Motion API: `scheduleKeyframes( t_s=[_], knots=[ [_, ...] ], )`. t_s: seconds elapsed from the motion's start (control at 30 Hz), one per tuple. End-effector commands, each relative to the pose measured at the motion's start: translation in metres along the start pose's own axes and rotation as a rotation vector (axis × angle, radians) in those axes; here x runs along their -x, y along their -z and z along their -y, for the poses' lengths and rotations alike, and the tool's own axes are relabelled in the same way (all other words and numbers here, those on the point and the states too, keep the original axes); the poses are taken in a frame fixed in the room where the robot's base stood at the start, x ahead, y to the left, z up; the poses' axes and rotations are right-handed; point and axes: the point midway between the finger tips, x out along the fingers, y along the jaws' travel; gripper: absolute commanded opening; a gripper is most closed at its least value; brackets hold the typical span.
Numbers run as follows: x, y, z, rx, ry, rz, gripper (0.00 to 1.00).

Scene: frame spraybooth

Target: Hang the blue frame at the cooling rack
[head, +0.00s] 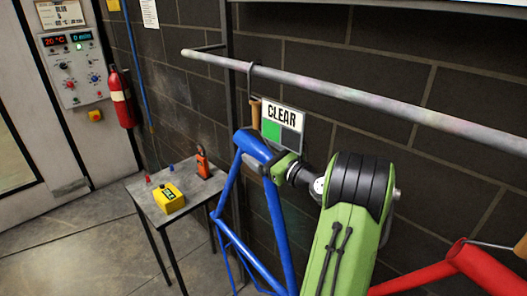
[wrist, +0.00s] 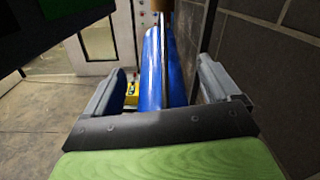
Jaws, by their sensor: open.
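The blue frame (head: 228,192) is upright below the left part of a long grey rail (head: 330,88) on the wall. A dark hook (head: 251,72) loops over the rail, with a brown piece (head: 255,110) below it that reaches down to the top of the frame. My gripper (head: 262,158) is at the frame's top tube. In the wrist view, my gripper (wrist: 165,85) is open, its two fingers on either side of the blue tube (wrist: 154,70) with gaps visible. Whether the rail is the cooling rack is not clear. The lower part of the frame is cut off.
A red frame (head: 455,268) is at the lower right with a hook wire. A small table (head: 205,188) holds a yellow box (head: 169,198) and an orange device (head: 203,162). A fire extinguisher (head: 120,97) and control panel (head: 75,68) stand left.

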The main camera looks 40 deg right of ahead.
Motion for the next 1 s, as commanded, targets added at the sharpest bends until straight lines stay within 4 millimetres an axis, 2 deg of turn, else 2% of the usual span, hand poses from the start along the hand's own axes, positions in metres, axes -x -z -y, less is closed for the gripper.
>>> scheduleKeyframes(
  t_s=[0.17, 0.4, 0.63, 0.8, 1.0],
  knots=[
    [0.015, 0.004, 0.002, -0.005, 0.006, -0.002, 0.89],
    [0.066, 0.004, 0.001, -0.001, 0.009, 0.003, 0.89],
    [0.105, 0.001, 0.002, -0.002, 0.007, 0.005, 0.89],
    [0.118, 0.0, 0.0, -0.001, 0.002, 0.006, 0.89],
    [0.12, -0.001, 0.0, 0.0, 0.0, 0.007, 0.89]
  ],
)
